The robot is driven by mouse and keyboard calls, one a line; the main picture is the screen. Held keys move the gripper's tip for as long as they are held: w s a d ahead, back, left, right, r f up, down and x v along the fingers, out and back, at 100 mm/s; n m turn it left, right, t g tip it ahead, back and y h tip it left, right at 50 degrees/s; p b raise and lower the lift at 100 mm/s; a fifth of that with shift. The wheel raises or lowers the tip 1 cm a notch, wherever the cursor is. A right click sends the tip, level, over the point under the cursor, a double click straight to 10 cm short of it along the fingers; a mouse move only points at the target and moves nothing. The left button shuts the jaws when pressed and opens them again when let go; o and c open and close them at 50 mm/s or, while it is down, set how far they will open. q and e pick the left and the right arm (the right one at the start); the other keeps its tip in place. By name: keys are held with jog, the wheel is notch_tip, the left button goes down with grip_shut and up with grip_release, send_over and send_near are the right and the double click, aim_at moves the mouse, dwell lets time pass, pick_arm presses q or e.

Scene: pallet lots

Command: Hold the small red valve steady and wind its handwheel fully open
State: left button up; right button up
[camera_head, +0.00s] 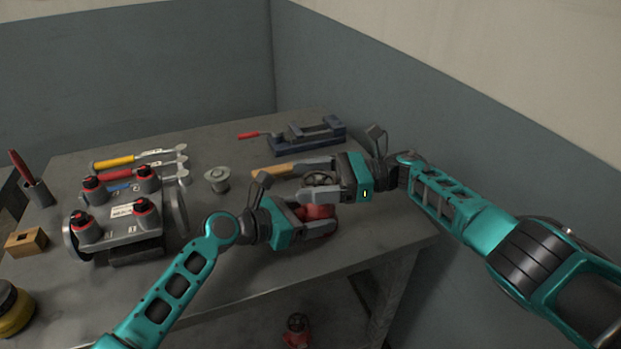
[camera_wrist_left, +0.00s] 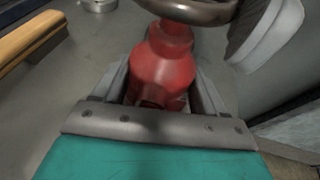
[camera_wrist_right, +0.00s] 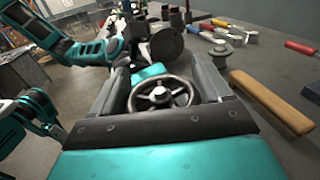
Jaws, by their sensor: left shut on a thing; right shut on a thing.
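The small red valve (camera_head: 316,211) stands on the workbench near its front right part. Its red body fills the middle of the left wrist view (camera_wrist_left: 163,68). My left gripper (camera_head: 318,228) is shut on the red body, low down. The dark handwheel (camera_head: 319,180) sits on top of the valve and shows as a spoked ring in the right wrist view (camera_wrist_right: 160,94). My right gripper (camera_head: 322,183) is shut on the handwheel, a finger on either side of its rim. The valve's lower part is hidden by the left gripper.
A blue vise (camera_head: 307,135) is at the back. A grey fixture with red-ringed knobs (camera_head: 118,226) stands on the left. Another red valve (camera_head: 296,338) is below the bench.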

jog(key=shift+s+a+f, duration=0.1)
jog(key=shift+s+a, duration=0.05)
jog(key=shift+s, duration=0.05)
jog(key=o, duration=1)
jog(key=shift+w, duration=0.1)
jog(key=shift+w+d, duration=0.2)
jog(key=shift+d, duration=1.05)
jog(key=shift+w+d, duration=0.15)
jog(key=shift+d, duration=1.15)
jog(key=shift+w+d, duration=0.2)
jog(key=shift+d, duration=1.05)
